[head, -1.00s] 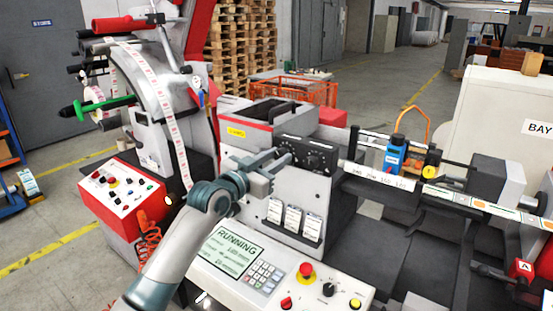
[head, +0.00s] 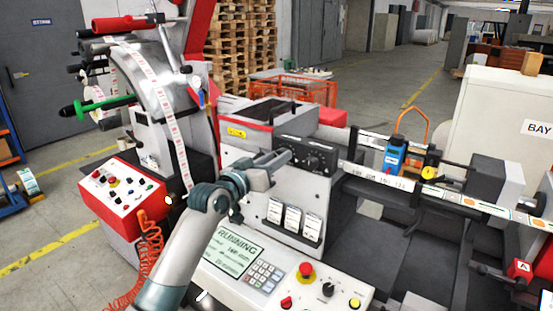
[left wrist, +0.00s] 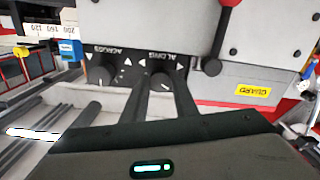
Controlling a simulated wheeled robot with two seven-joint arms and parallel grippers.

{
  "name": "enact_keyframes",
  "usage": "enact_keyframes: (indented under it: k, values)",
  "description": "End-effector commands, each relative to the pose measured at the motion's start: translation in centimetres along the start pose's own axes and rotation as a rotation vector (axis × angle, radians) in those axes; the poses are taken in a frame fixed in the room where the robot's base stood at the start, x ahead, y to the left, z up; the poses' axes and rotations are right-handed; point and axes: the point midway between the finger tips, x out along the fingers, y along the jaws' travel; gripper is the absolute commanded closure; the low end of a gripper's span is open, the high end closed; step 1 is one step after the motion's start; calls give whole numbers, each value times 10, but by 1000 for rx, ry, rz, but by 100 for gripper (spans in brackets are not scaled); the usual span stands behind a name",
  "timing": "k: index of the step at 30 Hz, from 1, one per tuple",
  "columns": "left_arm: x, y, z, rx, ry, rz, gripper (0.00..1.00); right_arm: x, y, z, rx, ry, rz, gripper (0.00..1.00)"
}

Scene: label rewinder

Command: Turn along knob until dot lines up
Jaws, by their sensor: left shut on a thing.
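The along knob (left wrist: 160,80) is a dark round knob on a black panel (head: 319,148) marked ALONG and ACROSS, which appears upside down in the left wrist view. My left gripper (left wrist: 162,85) has its two dark fingers on either side of the along knob and is shut on it. In the head view my left gripper (head: 285,157) reaches the panel's left part and hides that knob. A small pale mark shows on the knob's face, but I cannot tell how it lines up with the panel marks. The across knob (left wrist: 103,75) sits beside it, untouched.
A red lever (left wrist: 212,66) hangs near the panel in the left wrist view. White tags (head: 292,217) hang below the panel. A console with a RUNNING screen (head: 234,251) and a red stop button (head: 306,270) lies in front. A printed web (head: 385,178) runs to the right.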

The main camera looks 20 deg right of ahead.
Motion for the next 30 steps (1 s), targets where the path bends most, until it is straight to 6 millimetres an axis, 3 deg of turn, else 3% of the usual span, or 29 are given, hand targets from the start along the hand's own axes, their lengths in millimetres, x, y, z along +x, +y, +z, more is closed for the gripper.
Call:
enact_keyframes:
  k: [2, 3, 5, 20, 30]
  values:
    - [0, 0, 2, 0, -3, -1, 96, 0, 0, 0, 0, 0, 0, 100]
    - [0, 0, 2, 0, -3, -1, 69, 0, 0, 0, 0, 0, 0, 100]
    - [0, 0, 2, 1, -3, -1, 55, 0, 0, 0, 0, 0, 0, 100]
    - [-5, -1, 1, 2, 0, -1, 55, 3, 0, 0, 0, 0, 0, 100]
    - [-42, -1, 3, 3, 1, 0, 55, 19, 0, 2, 0, 0, 0, 100]
